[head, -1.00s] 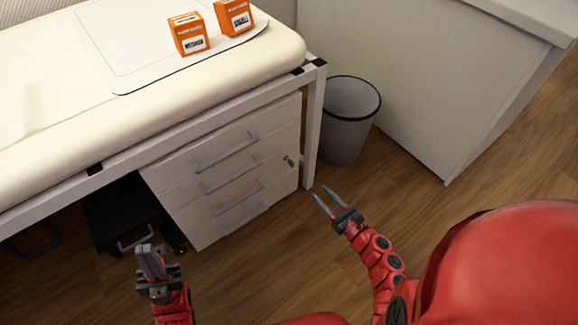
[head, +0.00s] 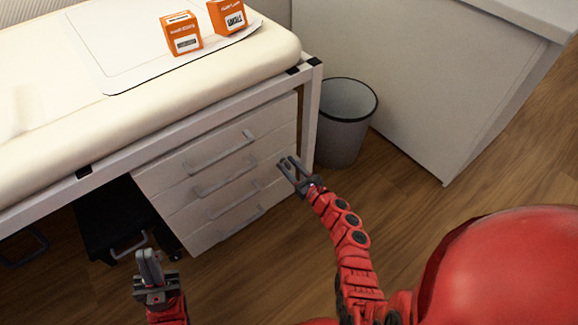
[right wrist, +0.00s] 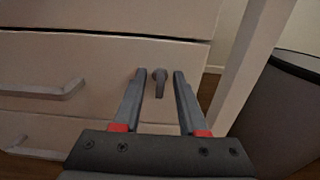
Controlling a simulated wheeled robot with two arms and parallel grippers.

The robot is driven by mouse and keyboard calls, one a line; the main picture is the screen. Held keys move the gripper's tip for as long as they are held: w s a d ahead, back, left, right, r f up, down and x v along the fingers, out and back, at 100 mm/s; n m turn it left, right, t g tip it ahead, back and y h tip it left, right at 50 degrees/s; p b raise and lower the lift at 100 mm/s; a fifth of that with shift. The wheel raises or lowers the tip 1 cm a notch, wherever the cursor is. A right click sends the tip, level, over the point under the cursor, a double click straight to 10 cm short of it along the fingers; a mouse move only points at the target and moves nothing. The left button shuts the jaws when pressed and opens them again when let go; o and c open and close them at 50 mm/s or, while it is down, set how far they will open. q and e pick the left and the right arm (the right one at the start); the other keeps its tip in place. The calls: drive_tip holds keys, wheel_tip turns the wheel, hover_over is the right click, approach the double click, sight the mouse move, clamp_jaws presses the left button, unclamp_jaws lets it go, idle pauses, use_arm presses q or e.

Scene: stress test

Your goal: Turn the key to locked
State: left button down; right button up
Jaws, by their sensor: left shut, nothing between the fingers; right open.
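The key (right wrist: 160,82) is a small dark grey piece on the right side of the white drawer unit's front, seen in the right wrist view between my open right fingertips with a gap on each side. In the head view my right gripper (head: 290,170) is at the right edge of the drawer unit (head: 225,195) and hides the key. The right gripper (right wrist: 158,80) is open and empty, its fingers pointing at the drawer front. My left gripper (head: 148,265) is shut and empty, low in front of the drawers.
A grey bin (head: 345,115) stands right of the table leg (head: 312,115). Two orange boxes (head: 182,35) (head: 227,16) stand on a mat on the padded table (head: 50,110) above. A drawer handle (right wrist: 45,90) lies left of my right fingers. Floor in front is clear.

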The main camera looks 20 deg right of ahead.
clamp_jaws()
idle(0.3)
